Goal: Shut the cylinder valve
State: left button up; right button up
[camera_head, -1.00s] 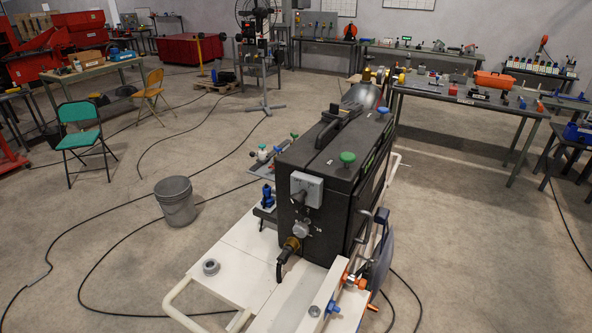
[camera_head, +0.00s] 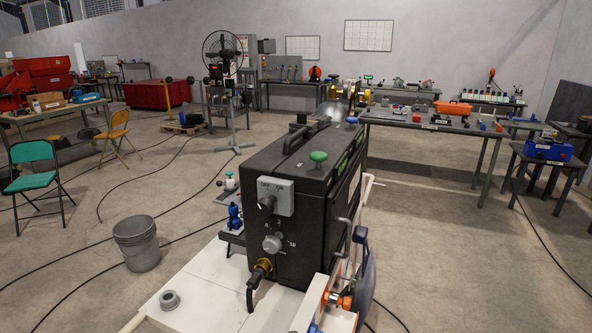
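No gripper of mine is in view. I cannot tell for sure which part is the cylinder valve. A black machine box (camera_head: 310,195) stands on a white-topped cart (camera_head: 205,285). A green knob (camera_head: 318,157) sits on the box top. A grey switch unit (camera_head: 275,196) and a round dial (camera_head: 271,244) are on its front. A small blue fitting (camera_head: 235,216) stands to its left. A shiny metal rounded body (camera_head: 331,112) with brass-coloured parts (camera_head: 341,92) shows behind the box, partly hidden by it.
A grey bucket (camera_head: 137,243) stands left of the cart, with black cables on the floor. A green chair (camera_head: 32,172) is at far left. A fan on a stand (camera_head: 222,55) and a workbench (camera_head: 425,122) are behind. Floor at right is mostly clear.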

aim_at(333, 76)
jog(key=i+l, duration=0.15)
jog(key=l, duration=0.2)
jog(key=i+l+u, duration=0.15)
jog(key=l, duration=0.2)
jog(key=i+l, duration=0.15)
jog(key=l, duration=0.25)
jog(key=i+l+u, duration=0.1)
jog(key=l, duration=0.25)
jog(key=i+l+u, duration=0.1)
jog(key=l, duration=0.3)
